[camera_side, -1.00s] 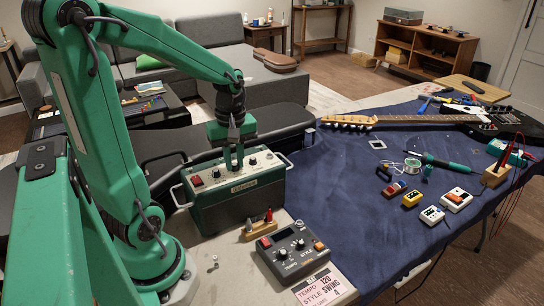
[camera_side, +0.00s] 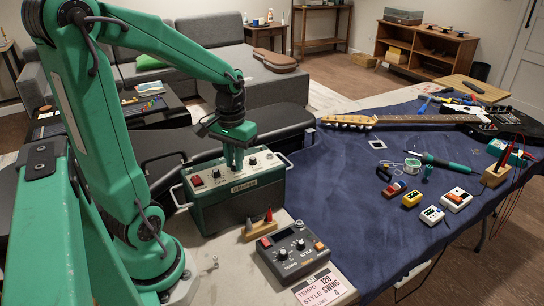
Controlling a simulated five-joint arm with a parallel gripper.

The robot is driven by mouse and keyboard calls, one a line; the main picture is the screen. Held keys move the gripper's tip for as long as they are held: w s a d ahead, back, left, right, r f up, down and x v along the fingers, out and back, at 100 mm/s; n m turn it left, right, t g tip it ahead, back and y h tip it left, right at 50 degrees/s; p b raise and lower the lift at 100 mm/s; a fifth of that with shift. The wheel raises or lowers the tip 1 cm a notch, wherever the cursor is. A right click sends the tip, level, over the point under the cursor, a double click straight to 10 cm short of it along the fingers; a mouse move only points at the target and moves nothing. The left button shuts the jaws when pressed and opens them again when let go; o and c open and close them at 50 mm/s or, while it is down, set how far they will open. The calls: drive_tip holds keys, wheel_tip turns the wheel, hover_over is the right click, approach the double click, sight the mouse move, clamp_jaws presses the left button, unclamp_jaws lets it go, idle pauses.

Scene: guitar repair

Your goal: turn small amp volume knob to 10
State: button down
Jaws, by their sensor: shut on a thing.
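The small green amp (camera_side: 240,205) stands on the light bench top, with a red switch, a row of knobs and handles at both ends of its top panel. My gripper (camera_side: 233,165) points straight down at the middle of that panel. Its fingers are shut on a knob in the row, which they hide, so I cannot read its pointer or number. Other amp knobs show to the right (camera_side: 268,155) and to the left of the fingers.
A grey drum machine (camera_side: 293,250) and a wooden block with red and black plugs (camera_side: 260,226) stand in front of the amp. A tempo card (camera_side: 325,287) lies nearby. The blue cloth (camera_side: 340,200) holds a guitar (camera_side: 440,120), pedals and a soldering iron.

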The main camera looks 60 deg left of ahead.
drive_tip(key=m, duration=0.4)
drive_tip(key=shift+m, duration=0.3)
drive_tip(key=m, duration=0.3)
drive_tip(key=shift+m, duration=0.4)
drive_tip(key=m, duration=1.2)
drive_tip(key=shift+m, duration=0.3)
drive_tip(key=m, duration=0.3)
drive_tip(key=shift+m, duration=0.3)
drive_tip(key=m, duration=0.4)
drive_tip(key=shift+m, duration=1.9)
